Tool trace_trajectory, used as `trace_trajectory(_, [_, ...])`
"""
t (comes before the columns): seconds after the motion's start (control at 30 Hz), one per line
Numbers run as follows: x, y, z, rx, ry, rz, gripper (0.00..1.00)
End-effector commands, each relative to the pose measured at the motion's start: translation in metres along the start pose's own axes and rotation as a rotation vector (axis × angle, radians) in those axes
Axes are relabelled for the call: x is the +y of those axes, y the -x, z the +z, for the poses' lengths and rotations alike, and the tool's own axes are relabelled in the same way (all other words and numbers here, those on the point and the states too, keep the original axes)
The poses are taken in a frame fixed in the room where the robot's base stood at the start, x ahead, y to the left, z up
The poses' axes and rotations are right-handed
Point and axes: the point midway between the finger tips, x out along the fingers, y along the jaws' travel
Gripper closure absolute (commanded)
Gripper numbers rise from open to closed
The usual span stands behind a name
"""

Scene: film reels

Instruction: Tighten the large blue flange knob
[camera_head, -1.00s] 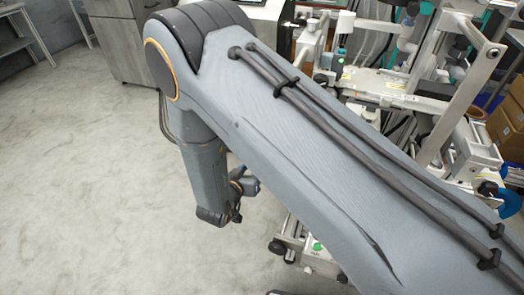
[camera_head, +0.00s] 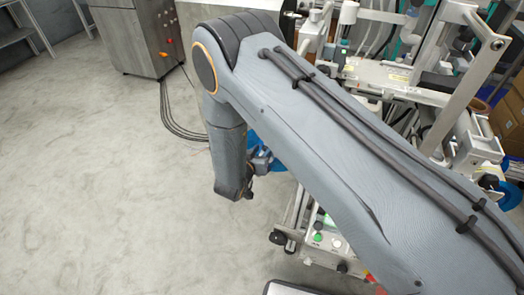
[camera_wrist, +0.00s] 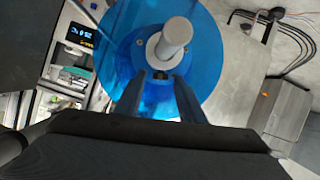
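The blue flange (camera_wrist: 215,30) is a large translucent disc that fills the upper middle of the wrist view. At its centre is a darker blue hub or knob (camera_wrist: 130,42) around a pale grey cylindrical post (camera_wrist: 176,36). My gripper (camera_wrist: 161,77) has its two fingers apart, pointing at the lower side of this hub. A small dark part shows between the fingertips; I cannot tell whether they touch it. In the head view only bits of the blue flange (camera_head: 276,166) show behind my arm, and the gripper is mostly hidden there.
A machine with a display (camera_wrist: 79,36) stands left in the wrist view. A grey cabinet (camera_head: 130,38) with cables on the floor stands at the back left of the head view. White machine frames (camera_head: 390,75) crowd the right. The floor at left is clear.

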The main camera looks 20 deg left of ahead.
Motion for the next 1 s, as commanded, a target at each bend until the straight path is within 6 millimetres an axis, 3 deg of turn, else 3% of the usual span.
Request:
trace_trajectory(0.03, [0.0, 0.0, 0.0, 0.0, 0.0, 0.0, 0.73])
trace_trajectory(0.2, [0.0, 0.0, 0.0, 0.0, 0.0, 0.0, 1.0])
trace_trajectory(0.43, [-0.002, -0.001, 0.0, 0.004, -0.017, 0.037, 1.0])
trace_trajectory(1.0, [-0.012, -0.004, -0.001, 0.004, -0.153, 0.374, 1.0])
